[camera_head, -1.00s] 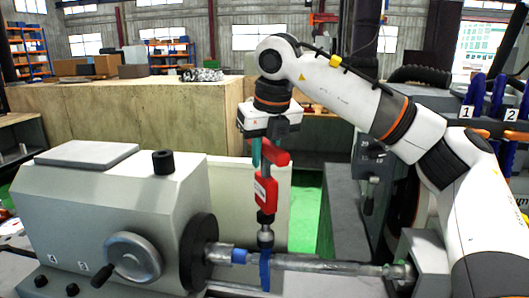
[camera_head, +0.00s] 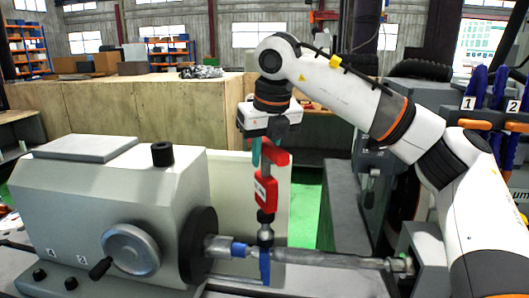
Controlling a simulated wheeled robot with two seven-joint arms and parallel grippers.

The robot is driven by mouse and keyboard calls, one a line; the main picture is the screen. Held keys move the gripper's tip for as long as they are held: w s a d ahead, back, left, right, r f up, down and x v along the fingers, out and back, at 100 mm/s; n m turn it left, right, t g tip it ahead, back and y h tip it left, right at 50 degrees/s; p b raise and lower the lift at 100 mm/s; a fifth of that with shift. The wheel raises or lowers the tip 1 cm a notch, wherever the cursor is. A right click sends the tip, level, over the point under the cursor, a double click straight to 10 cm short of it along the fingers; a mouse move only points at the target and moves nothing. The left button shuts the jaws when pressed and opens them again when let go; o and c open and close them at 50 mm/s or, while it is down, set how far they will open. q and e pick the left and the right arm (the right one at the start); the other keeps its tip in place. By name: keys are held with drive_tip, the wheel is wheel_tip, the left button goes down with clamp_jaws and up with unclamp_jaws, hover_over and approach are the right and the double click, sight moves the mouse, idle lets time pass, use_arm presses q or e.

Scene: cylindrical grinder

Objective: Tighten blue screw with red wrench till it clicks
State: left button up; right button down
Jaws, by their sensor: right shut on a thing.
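My right gripper (camera_head: 268,142) hangs from the arm at the upper middle, pointing down. It is shut on the red wrench (camera_head: 266,190), which stands upright below it. The blue screw (camera_head: 238,250) appears to be the blue part on this clamp, just left of the wrench tip; the wrench partly covers the area. My left gripper is not in view.
The grey grinder headstock (camera_head: 110,212) with a handwheel (camera_head: 131,250) stands at the left. The metal shaft (camera_head: 325,260) runs right to the tailstock. A wooden partition (camera_head: 130,112) stands behind. Blue-handled tools (camera_head: 500,90) hang at the right.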

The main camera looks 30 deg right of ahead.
drive_tip(key=shift+f, duration=0.15)
idle(0.8)
drive_tip(key=shift+f+m+b, duration=0.15)
drive_tip(key=shift+m+b, duration=0.35)
drive_tip(key=shift+m, duration=0.1)
drive_tip(key=shift+s+f+m+h+b, duration=0.1)
drive_tip(key=shift+m+h+b, duration=0.25)
drive_tip(key=shift+m, duration=0.75)
drive_tip(key=shift+s+m+h+b, duration=0.1)
drive_tip(key=shift+m+h+b, duration=0.2)
drive_tip(key=shift+m, duration=0.8)
drive_tip(key=shift+d+m+g+h, duration=0.1)
drive_tip(key=shift+m+g+h, duration=0.25)
drive_tip(key=shift+m, duration=0.45)
drive_tip(key=shift+m+p, duration=0.4)
drive_tip(key=shift+m, duration=0.1)
drive_tip(key=shift+m+g+p, duration=0.35)
drive_tip(key=shift+m+p, duration=0.3)
drive_tip(key=shift+m, duration=0.35)
drive_tip(key=shift+s+d+m+g+h+p, duration=0.1)
drive_tip(key=shift+m+g+h+p, duration=0.15)
drive_tip(key=shift+m+p, duration=0.6)
drive_tip(key=shift+s+m+g+h+p, duration=0.1)
drive_tip(key=shift+m+g+h+p, duration=0.25)
drive_tip(key=shift+m, duration=0.9)
drive_tip(key=shift+n, duration=0.4)
